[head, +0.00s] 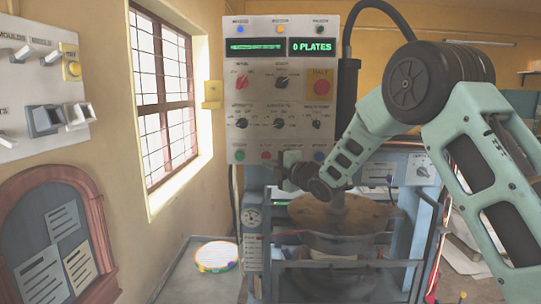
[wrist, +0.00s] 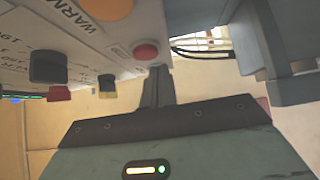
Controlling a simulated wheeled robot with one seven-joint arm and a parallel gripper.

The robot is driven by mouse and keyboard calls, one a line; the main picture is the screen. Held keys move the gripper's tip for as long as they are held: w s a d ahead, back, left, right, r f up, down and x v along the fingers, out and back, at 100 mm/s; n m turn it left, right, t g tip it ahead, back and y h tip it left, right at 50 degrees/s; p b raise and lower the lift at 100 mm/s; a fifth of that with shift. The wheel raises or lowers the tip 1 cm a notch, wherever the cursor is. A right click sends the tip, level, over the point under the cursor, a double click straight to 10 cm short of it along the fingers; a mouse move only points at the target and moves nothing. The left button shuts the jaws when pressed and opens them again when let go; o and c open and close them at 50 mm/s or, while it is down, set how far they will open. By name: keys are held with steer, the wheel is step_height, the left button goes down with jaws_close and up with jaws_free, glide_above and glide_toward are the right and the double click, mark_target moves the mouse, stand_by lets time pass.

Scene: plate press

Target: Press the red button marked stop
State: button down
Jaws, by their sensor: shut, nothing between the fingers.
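A tall grey control panel (head: 260,100) stands at the centre of the head view. Its bottom row holds a red button (head: 266,155) between a green and a dark one; its label is too small to read. Higher up, a larger red button (head: 320,87) sits on a yellow plate that seems to read HALT. My gripper (head: 291,166) is at the panel's lower edge, right of the small red button. In the wrist view my shut fingers (wrist: 157,72) are empty, close to a round red button (wrist: 146,50). I cannot tell whether they touch.
Knobs (head: 281,81) and switches crowd the panel. A press (head: 330,215) with a metal frame stands below it. A wall panel (head: 40,75) is at left. The wrist view shows black knobs (wrist: 48,66) and an orange disc (wrist: 112,8) beside lettering WARM.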

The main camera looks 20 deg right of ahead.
steer(key=shift+w+d, duration=0.1)
steer(key=shift+w, duration=0.4)
steer(key=shift+f, duration=0.1)
